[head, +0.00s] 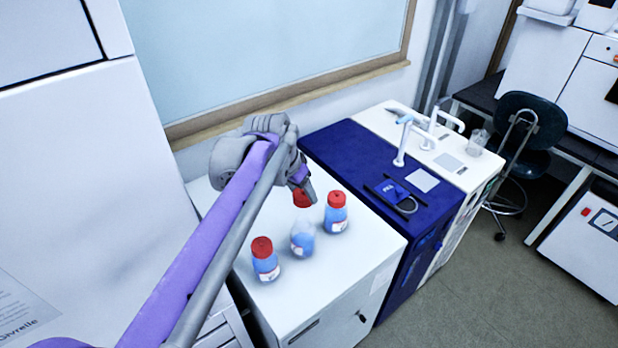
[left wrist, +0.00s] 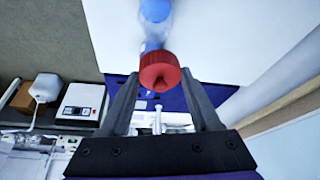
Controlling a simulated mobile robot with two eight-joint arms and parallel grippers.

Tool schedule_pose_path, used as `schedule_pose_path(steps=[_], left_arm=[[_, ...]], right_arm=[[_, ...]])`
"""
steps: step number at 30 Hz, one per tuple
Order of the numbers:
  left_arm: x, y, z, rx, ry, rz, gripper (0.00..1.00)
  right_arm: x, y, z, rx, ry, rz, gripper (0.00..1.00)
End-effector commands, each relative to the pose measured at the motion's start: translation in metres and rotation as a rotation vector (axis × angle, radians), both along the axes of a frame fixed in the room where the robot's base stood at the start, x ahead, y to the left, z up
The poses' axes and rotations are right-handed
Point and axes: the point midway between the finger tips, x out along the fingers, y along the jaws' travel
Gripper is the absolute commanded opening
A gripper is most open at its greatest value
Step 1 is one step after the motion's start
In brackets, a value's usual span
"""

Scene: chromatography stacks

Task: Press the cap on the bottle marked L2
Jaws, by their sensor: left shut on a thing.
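Three bottles with blue liquid stand on a white cabinet top in the head view. The left bottle (head: 266,265) and the right bottle (head: 336,216) wear red caps. The middle bottle (head: 303,240) has a clear upper part and no cap seated on it. My left gripper (head: 303,188) is shut on a loose red cap (head: 302,200), just above the middle bottle's top; the exact gap is unclear. The held cap (left wrist: 160,71) also shows between the fingers in the left wrist view, with a bottle (left wrist: 156,12) beyond it. Label marks are too small to read. My right gripper is out of view.
The white cabinet top (head: 350,270) has free room in front of the bottles. A dark blue cabinet (head: 350,150) with a small blue device (head: 391,190) stands to the right. A wall with a framed panel (head: 270,50) rises behind.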

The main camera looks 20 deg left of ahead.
Motion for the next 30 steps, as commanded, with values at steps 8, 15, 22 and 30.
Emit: schedule_pose_path(steps=[8, 15, 22, 30], left_arm=[[-0.001, 0.0, -0.015, 0.0, 0.003, 0.0, 0.11], [-0.001, 0.0, -0.038, 0.0, 0.003, 0.0, 0.11], [-0.001, 0.0, -0.058, 0.0, 0.002, 0.0, 0.11], [-0.001, 0.0, -0.065, 0.0, 0.001, 0.0, 0.11]], right_arm=[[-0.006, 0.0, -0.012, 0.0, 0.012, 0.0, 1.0], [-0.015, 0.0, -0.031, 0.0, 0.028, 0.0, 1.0], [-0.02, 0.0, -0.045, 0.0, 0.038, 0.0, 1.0], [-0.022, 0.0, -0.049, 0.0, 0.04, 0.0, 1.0]])
